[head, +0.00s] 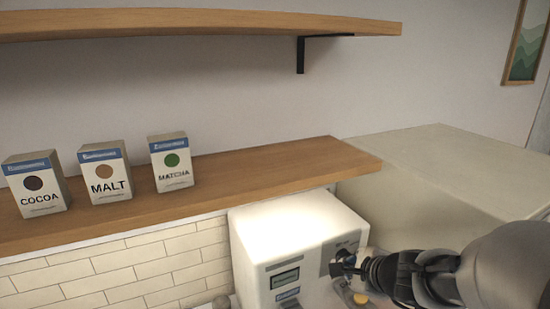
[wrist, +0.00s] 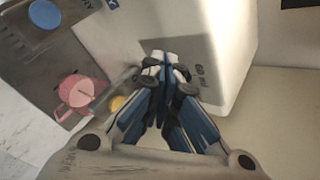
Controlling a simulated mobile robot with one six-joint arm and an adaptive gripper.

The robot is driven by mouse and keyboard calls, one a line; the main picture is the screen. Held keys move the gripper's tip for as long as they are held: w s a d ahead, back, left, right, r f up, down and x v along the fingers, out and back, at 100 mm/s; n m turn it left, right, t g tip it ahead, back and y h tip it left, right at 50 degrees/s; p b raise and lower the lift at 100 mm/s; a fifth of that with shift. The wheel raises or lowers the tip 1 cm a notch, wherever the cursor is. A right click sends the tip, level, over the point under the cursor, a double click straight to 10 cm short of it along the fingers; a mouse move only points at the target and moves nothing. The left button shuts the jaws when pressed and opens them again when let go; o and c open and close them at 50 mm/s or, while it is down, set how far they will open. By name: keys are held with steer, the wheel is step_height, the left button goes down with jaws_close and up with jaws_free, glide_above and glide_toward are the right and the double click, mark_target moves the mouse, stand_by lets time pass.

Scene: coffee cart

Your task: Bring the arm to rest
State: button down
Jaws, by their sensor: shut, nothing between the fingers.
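My gripper (head: 342,267) is in front of the upper right of the white machine (head: 297,226) in the head view, at the end of my dark arm. In the wrist view my gripper (wrist: 166,62) is shut and empty, its fingertips together in front of a grey panel marked "60 ml" on the machine (wrist: 224,30). I cannot tell whether the tips touch the panel. A yellow round knob (wrist: 117,103) is just left of the fingers. A pink cup (wrist: 76,93) stands lower down at the left.
Boxes of cocoa (head: 37,186), malt (head: 105,173) and matcha (head: 171,162) stand on the wooden ledge (head: 262,170). An upper shelf (head: 200,22) runs above. A beige cabinet (head: 440,170) is at the right. Open air lies above the machine and ledge.

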steer(key=s+a+n+g+y+b, duration=0.25)
steer(key=s+a+n+b, duration=0.25)
steer(key=s+a+n, duration=0.7)
steer(key=s+d+f+n+g+h+b, duration=0.1)
steer(key=s+d+f+n+h+b, duration=0.1)
steer(key=s+d+n, duration=0.2)
steer(key=s+d+f+n+g+h+b, duration=0.1)
steer(key=s+d+f+n+h+b, duration=0.1)
steer(key=s, duration=0.8)
steer(key=d+f+n+h, duration=0.1)
steer(key=d+n, duration=0.1)
steer(key=n, duration=0.1)
steer(key=shift+s+f, duration=0.25)
